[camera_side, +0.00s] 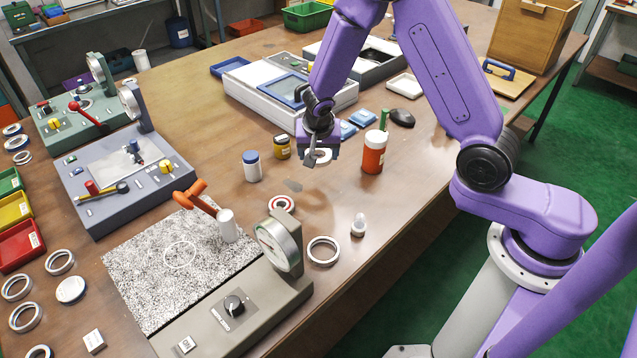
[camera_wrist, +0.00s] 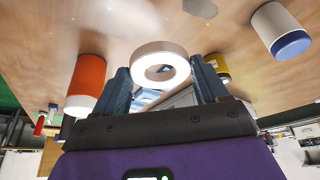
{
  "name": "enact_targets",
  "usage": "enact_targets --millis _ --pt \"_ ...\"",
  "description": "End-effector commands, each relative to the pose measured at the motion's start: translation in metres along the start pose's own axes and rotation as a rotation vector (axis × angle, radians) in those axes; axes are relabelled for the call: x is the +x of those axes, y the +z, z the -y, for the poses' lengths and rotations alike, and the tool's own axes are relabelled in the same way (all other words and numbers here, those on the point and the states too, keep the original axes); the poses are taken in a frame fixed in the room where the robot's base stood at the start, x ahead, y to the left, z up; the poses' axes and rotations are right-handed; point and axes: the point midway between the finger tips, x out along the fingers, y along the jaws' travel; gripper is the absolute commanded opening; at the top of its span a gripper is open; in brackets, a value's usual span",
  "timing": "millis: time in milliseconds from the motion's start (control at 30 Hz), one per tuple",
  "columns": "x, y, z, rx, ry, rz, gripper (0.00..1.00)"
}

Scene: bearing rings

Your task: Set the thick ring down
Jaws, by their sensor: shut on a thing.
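My gripper (camera_side: 317,150) is shut on a pale ring (camera_side: 323,156), held in the air above the table's middle. In the wrist view the ring (camera_wrist: 161,48) sits between the two blue-grey fingers of my gripper (camera_wrist: 161,70). Its wall looks thick, and its open hole faces the camera. The speckled plate (camera_side: 140,270) lies at the lower left with a white circle (camera_side: 180,256) marked on it. My gripper is up and to the right of that plate, well apart from it.
A dial gauge (camera_side: 280,245) and a white cylinder with an orange arm (camera_side: 228,226) stand at the plate. Another ring (camera_side: 323,250) lies nearby. An orange jar (camera_side: 373,152), a blue-capped bottle (camera_side: 252,168) and a yellow jar (camera_side: 282,147) stand near my gripper.

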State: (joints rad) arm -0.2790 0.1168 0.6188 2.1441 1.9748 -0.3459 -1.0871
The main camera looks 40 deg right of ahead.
Motion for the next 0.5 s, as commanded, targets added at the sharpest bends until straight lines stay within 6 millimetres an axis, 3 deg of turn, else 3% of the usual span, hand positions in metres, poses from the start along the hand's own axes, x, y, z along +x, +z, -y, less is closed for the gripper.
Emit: enact_targets --millis 500 --pt "0.041 0.017 0.000 -0.002 0.000 -0.001 0.28"
